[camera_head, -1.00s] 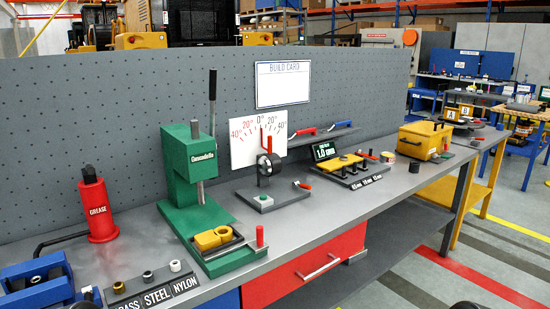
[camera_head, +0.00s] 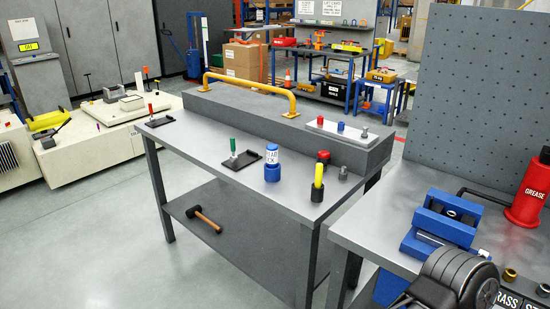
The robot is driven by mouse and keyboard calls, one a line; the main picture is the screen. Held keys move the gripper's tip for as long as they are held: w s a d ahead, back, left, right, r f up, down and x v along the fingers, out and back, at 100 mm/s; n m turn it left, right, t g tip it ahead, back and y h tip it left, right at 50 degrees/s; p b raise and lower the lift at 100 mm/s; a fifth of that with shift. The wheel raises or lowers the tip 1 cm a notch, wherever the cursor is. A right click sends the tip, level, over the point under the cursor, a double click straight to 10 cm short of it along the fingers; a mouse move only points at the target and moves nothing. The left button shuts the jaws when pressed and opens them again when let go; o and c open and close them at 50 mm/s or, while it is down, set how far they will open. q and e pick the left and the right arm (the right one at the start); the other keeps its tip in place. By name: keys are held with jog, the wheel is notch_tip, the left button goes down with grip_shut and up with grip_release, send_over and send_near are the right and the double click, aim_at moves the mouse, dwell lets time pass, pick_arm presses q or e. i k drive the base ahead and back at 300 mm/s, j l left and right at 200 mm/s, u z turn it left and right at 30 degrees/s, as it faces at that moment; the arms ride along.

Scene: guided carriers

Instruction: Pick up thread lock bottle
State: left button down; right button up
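A short blue bottle (camera_head: 272,164) with a white lettered band stands upright on the grey bench (camera_head: 215,150), near its front edge; its label is only partly legible, but it fits the thread lock bottle. Nothing touches it. A dark rounded part of my own arm shows at the bottom right, over the neighbouring bench. Neither gripper can be made out in this view.
A yellow rail (camera_head: 250,87) tops the rear ledge. A blue vise (camera_head: 440,225) stands right.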

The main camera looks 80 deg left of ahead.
aim_at(272, 149)
jog(key=u, duration=2.6)
